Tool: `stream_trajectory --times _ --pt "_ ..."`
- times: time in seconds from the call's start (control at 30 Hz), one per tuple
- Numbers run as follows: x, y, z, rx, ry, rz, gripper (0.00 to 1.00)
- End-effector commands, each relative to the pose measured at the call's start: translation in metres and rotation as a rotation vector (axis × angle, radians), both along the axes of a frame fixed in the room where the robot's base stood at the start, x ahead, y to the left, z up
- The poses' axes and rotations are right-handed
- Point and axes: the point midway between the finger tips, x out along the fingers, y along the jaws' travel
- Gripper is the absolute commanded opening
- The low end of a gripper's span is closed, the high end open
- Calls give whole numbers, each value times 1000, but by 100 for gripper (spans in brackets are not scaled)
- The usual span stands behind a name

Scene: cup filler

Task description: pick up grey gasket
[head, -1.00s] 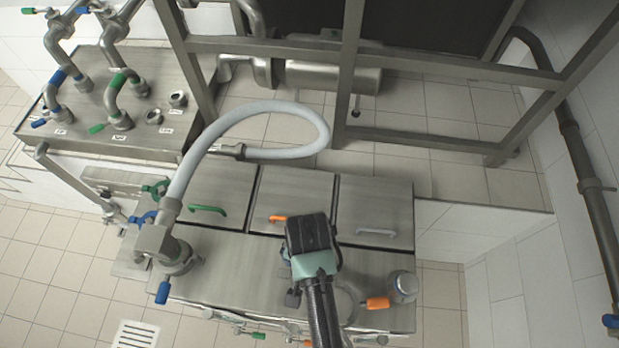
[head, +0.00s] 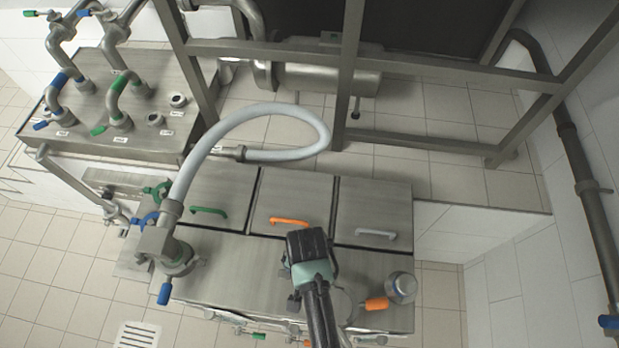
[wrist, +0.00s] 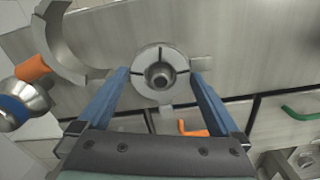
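In the wrist view a pale grey ring-shaped disc (wrist: 144,64), split by thin dark lines around a dark metal centre, sits on the steel top. It appears to be the grey gasket. My gripper (wrist: 160,77) is open, its two blue fingers on either side of the disc in the picture. I cannot tell how far above it they are. In the head view my gripper (head: 309,246) is over the steel cabinet top (head: 235,265), and the disc is hidden by it.
An orange-handled metal fitting (head: 396,289) stands right of my gripper; it also shows in the wrist view (wrist: 32,69). A curved metal piece (wrist: 58,48) lies beside the disc. A white hose (head: 190,165) rises at left. Green, orange (head: 289,221) and grey lid handles lie behind.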

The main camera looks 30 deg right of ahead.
Motion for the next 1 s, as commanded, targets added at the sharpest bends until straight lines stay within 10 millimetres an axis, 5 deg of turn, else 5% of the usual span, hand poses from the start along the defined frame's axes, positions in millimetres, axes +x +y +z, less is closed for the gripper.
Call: stream_trajectory --times 0.03,0.33,0.67,1.0 --pt "0 0 0 0 0 0 89" --pt "0 0 0 -1 -1 0 38" --pt "0 0 4 -1 -2 0 38" --pt "1 -1 46 -2 -4 0 38"
